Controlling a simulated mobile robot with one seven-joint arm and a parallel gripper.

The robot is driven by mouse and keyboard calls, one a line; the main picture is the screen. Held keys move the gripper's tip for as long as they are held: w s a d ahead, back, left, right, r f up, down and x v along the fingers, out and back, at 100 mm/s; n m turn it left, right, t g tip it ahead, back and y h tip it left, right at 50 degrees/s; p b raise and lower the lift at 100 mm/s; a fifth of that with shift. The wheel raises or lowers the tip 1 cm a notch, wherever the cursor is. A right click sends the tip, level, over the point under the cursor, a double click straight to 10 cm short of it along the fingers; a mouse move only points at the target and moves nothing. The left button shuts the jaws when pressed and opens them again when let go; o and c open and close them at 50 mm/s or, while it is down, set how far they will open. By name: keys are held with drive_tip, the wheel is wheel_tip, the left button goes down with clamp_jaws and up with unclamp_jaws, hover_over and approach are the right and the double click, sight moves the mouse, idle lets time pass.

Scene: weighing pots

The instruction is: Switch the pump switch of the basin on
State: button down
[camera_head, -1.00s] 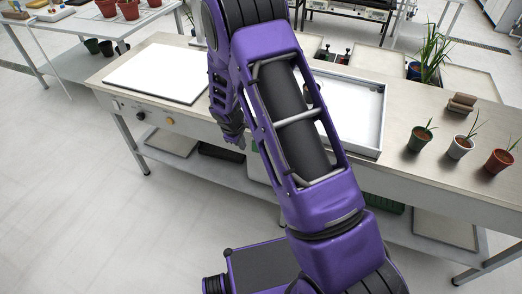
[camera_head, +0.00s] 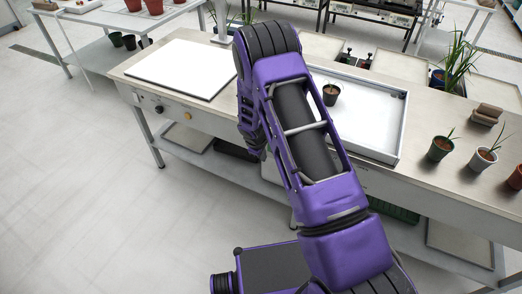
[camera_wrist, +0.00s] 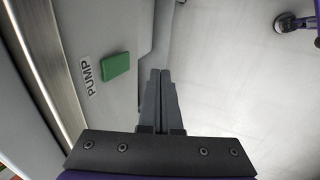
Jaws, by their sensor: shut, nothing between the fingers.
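The pump switch (camera_wrist: 116,64) is a green rectangular rocker on the grey front panel of the bench, beside a white label reading PUMP (camera_wrist: 89,76). I cannot tell which way it is set. My gripper (camera_wrist: 161,72) is shut and empty, with its fingertips to the right of the switch in the wrist view and apart from it. In the head view my gripper (camera_head: 260,152) hangs by the front of the bench, and the switch is hidden behind my arm. The basin (camera_head: 397,128) is a white shallow tray in the bench top, partly covered by my arm.
A dark pot with a seedling (camera_head: 331,95) stands in the basin. A white board (camera_head: 182,68) lies on the bench at left, above knobs on the front (camera_head: 160,109). The floor at left is clear.

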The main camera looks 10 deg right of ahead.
sight(268, 150)
drive_tip(key=shift+w+d+f, duration=0.35)
drive_tip(key=shift+w+d, duration=0.3)
drive_tip(key=shift+w, duration=0.2)
drive_tip(key=shift+w+d+f, duration=0.35)
drive_tip(key=shift+w+d, duration=0.25)
drive_tip(key=shift+w, duration=0.25)
drive_tip(key=shift+w+d+f+b, duration=0.1)
drive_tip(key=shift+w+f+b, duration=0.1)
drive_tip(key=shift+b, duration=0.1)
drive_tip(key=shift+d+r, duration=0.1)
drive_tip(key=shift+r, duration=0.15)
drive_tip(key=shift+r+p, duration=0.3)
drive_tip(key=shift+r, duration=0.35)
